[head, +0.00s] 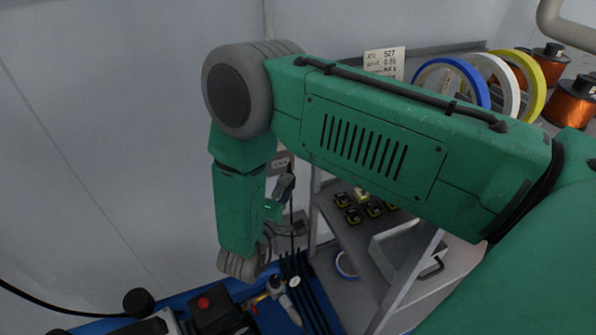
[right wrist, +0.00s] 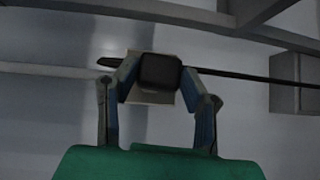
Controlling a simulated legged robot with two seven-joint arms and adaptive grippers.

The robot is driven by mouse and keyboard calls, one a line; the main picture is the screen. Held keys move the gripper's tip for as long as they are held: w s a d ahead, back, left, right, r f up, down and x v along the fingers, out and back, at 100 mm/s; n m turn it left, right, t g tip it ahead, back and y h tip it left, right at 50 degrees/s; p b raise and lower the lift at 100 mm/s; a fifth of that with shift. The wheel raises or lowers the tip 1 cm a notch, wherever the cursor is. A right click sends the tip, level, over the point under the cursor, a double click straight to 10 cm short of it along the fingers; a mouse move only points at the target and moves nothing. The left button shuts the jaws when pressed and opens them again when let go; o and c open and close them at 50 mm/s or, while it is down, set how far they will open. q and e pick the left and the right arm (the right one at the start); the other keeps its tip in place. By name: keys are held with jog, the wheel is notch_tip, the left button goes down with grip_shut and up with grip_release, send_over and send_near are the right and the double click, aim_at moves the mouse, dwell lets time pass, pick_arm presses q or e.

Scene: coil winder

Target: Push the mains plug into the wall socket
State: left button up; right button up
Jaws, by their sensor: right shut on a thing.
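The mains plug (right wrist: 160,72) is a dark, squarish block between the fingertips of my right gripper (right wrist: 158,82) in the right wrist view. The gripper is shut on it. The wall socket (right wrist: 138,97) is a beige plate directly behind the plug and partly hidden by it. I cannot tell whether the plug touches the socket or stands a little apart. In the head view the wall socket (head: 281,161) shows just above my right gripper (head: 286,184), low on the wall. My forearm hides part of this area. My left gripper is not in view.
A shelf unit (head: 352,232) stands right of the socket, close to my right gripper. A black cord (right wrist: 245,75) runs across the right wrist view. Tape rolls (head: 460,78) and copper spools (head: 572,100) are at upper right. A blue bench (head: 185,301) with tools lies below.

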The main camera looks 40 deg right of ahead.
jog(key=shift+s+d+f+g+h, duration=0.1)
jog(key=shift+s+d+g+h, duration=0.3)
jog(key=shift+h, duration=0.3)
jog(key=shift+w+a+b, duration=0.15)
jog(key=shift+w+b, duration=0.7)
jog(key=shift+w, duration=0.4)
jog(key=shift+w+d, duration=0.2)
jog(key=shift+w, duration=0.1)
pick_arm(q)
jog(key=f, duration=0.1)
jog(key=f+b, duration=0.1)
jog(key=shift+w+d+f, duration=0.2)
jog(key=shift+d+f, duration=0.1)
pick_arm(e)
jog(key=shift+w+d, duration=0.2)
jog(key=shift+w, duration=0.4)
jog(key=shift+w+d, duration=0.15)
jog(key=shift+w, duration=0.4)
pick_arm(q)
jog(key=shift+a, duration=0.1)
pick_arm(e)
jog(key=shift+a, duration=0.15)
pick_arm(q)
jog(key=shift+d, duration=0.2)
pick_arm(e)
jog(key=shift+o, duration=0.3)
jog(key=shift+d, duration=0.25)
